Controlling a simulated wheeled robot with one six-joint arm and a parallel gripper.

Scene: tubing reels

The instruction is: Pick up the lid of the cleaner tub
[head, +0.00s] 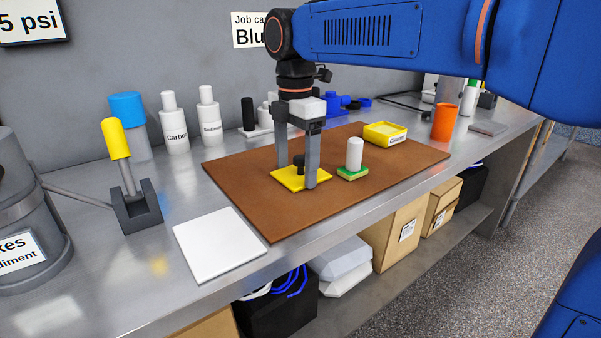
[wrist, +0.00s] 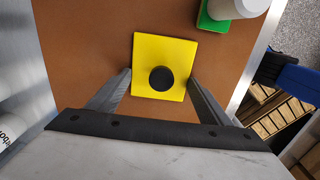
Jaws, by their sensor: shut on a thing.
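The lid (head: 288,181) is a flat yellow square plate with a black knob on top. It is at the brown mat, and I cannot tell if it touches the mat or hangs just above it. My gripper (head: 297,176) points down over it, shut on its two opposite edges with the knob between the fingers. In the wrist view the lid (wrist: 150,50) sits between the fingertips (wrist: 160,78). A low yellow tub (head: 376,137) with a label on its side stands at the mat's back right.
A white cylinder (head: 354,153) on a green base (head: 352,174) stands close right of the lid on the brown mat (head: 240,185). An orange cup (head: 444,122) is further right. A white sheet (head: 217,246) lies front left. White bottles (head: 174,125) stand behind.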

